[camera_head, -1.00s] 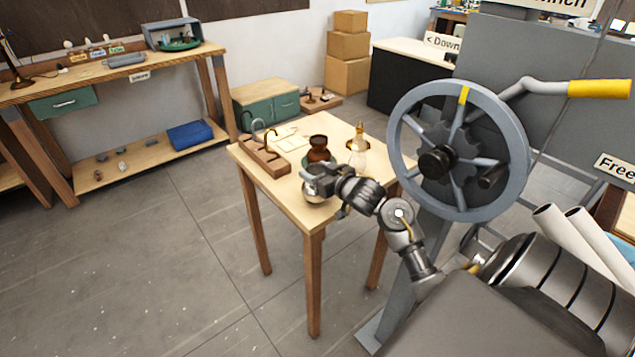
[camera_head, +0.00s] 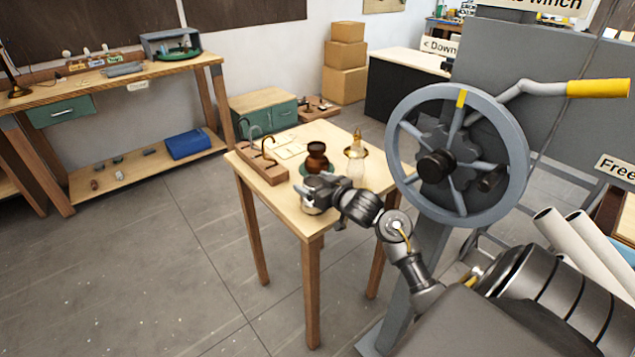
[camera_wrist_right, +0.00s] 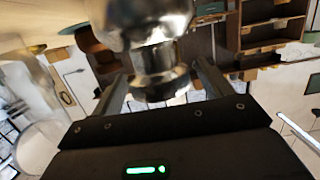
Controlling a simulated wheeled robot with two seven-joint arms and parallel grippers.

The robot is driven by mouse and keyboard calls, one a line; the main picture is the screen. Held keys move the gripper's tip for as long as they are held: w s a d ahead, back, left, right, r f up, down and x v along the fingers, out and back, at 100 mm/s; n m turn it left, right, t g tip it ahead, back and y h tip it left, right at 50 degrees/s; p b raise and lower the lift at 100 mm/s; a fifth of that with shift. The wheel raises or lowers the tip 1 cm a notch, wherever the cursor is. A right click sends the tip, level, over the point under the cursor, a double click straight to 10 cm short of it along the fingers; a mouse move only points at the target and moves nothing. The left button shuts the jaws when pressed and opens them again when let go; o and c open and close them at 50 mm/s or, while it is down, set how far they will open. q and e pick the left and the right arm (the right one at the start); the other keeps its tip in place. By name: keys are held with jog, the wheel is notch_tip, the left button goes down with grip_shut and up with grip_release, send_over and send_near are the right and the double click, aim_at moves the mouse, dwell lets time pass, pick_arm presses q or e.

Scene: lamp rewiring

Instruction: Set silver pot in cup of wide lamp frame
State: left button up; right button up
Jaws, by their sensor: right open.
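The silver pot (camera_head: 313,209) stands on the small wooden table near its front corner, partly hidden by my right gripper (camera_head: 311,190). In the right wrist view the shiny pot (camera_wrist_right: 155,62) is between the two fingers of my right gripper (camera_wrist_right: 160,82). The fingers are open, one on each side of it; I cannot tell whether either touches. A brass-and-glass lamp piece (camera_head: 356,160) stands at the table's right side. I cannot tell which thing is the wide lamp frame, and no cup of it shows clearly. My left gripper is not in view.
A brown pot (camera_head: 317,154) stands just behind my right gripper. A wooden rack with curved hooks (camera_head: 262,166) lies along the table's left edge. A large handwheel (camera_head: 458,155) stands close on the right. The floor at left is clear.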

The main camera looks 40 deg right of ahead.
jog(key=shift+f, duration=0.1)
jog(key=s+r+b, duration=0.1)
jog(key=s+r, duration=0.1)
jog(key=s, duration=0.8)
jog(key=shift+s+a, duration=0.3)
jog(key=shift+s, duration=0.05)
jog(key=shift+r, duration=0.1)
